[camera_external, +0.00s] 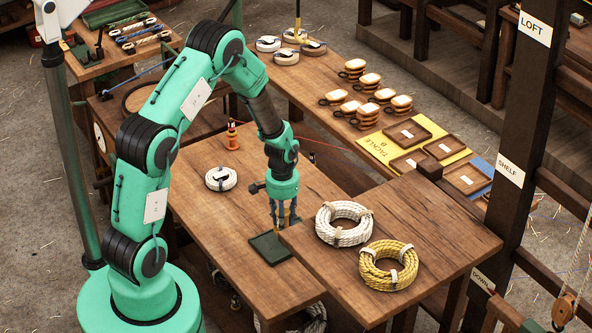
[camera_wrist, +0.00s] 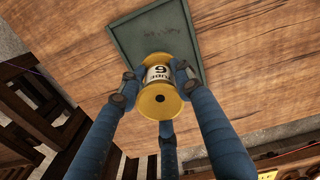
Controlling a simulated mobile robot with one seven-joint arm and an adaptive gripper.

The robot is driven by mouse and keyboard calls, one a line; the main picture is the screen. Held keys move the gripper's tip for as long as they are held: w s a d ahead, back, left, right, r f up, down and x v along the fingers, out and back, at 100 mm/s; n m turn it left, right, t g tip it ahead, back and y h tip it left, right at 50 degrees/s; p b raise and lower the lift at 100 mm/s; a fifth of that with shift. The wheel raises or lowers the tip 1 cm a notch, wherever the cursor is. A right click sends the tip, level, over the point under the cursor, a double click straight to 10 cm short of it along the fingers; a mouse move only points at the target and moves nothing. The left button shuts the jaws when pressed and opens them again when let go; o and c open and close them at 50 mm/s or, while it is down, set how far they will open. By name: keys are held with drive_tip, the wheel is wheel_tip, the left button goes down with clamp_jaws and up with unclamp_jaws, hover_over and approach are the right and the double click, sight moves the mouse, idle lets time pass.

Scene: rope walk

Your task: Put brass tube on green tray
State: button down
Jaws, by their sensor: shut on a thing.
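The brass tube (camera_wrist: 159,105) has flared ends and a white label marked 6. In the wrist view my gripper (camera_wrist: 157,88) has its blue fingers closed around the tube's sides. The dark green tray (camera_wrist: 143,28) lies flat on the wooden table beyond the tube, and the tube covers part of its near end. In the external view my gripper (camera_external: 284,222) points down at the far right edge of the green tray (camera_external: 266,249). The tube is mostly hidden by the fingers there. I cannot tell whether it touches the tray.
A raised wooden board with a white rope coil (camera_external: 344,224) and a yellow rope coil (camera_external: 389,265) stands just right of the tray. A small white coil (camera_external: 220,179) and an orange spool (camera_external: 232,137) are behind, on the left. Bare table lies left of the tray.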

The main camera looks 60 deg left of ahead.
drive_tip(key=shift+w+a+f, duration=0.1)
drive_tip(key=shift+w+a, duration=0.1)
drive_tip(key=shift+w, duration=0.4)
drive_tip(key=shift+f+b, duration=0.3)
drive_tip(key=shift+f, duration=1.4)
drive_tip(key=shift+f, duration=0.1)
drive_tip(key=c, duration=1.2)
unclamp_jaws()
wheel_tip(320, 180, up, 12)
drive_tip(key=shift+r+p, duration=0.1)
drive_tip(key=shift+p, duration=0.55)
